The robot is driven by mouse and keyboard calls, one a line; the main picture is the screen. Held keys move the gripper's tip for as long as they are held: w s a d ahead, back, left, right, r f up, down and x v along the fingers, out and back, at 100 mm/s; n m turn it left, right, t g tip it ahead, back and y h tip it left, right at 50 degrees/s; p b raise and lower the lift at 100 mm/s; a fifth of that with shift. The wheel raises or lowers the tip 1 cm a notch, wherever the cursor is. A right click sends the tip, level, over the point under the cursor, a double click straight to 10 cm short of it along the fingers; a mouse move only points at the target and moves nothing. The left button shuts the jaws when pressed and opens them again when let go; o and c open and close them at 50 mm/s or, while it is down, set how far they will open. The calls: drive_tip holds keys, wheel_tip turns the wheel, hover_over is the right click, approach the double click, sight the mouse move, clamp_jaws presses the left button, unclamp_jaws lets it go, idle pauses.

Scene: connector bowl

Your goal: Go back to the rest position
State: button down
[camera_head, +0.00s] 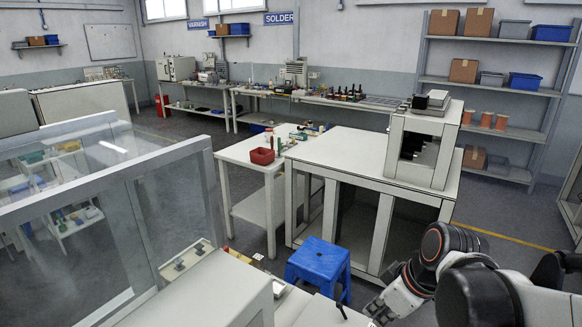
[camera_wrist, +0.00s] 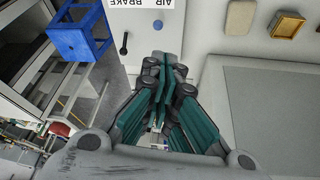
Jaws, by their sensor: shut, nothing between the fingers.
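My gripper (camera_wrist: 165,72) shows in the wrist view with its green-sided fingers drawn together. It is shut and nothing is visible between the fingertips. In the head view my arm is at the lower right, and its end (camera_head: 382,308) is low, right of the blue stool. In the wrist view a pale panel lies beyond the fingers, with an "AIR BRAKE" label (camera_wrist: 152,3) and a dark lever (camera_wrist: 124,44) near the fingertips. I cannot tell the distance between the fingertips and this panel.
A blue stool (camera_head: 318,262) stands left of my arm and also shows in the wrist view (camera_wrist: 80,38). A white workbench (camera_head: 345,152) is behind it. A clear-walled enclosure (camera_head: 150,160) fills the left. Shelves (camera_head: 490,88) stand at the back right. Open floor lies around the benches.

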drive_tip(key=s+d+r+m+t+h, duration=0.1)
drive_tip(key=s+r+m+t+h, duration=0.1)
drive_tip(key=s+r+m, duration=0.4)
drive_tip(key=shift+s+d+m+t+h, duration=0.3)
drive_tip(key=shift+s+m+t, duration=0.3)
drive_tip(key=shift+m, duration=0.6)
drive_tip(key=shift+w+r, duration=0.1)
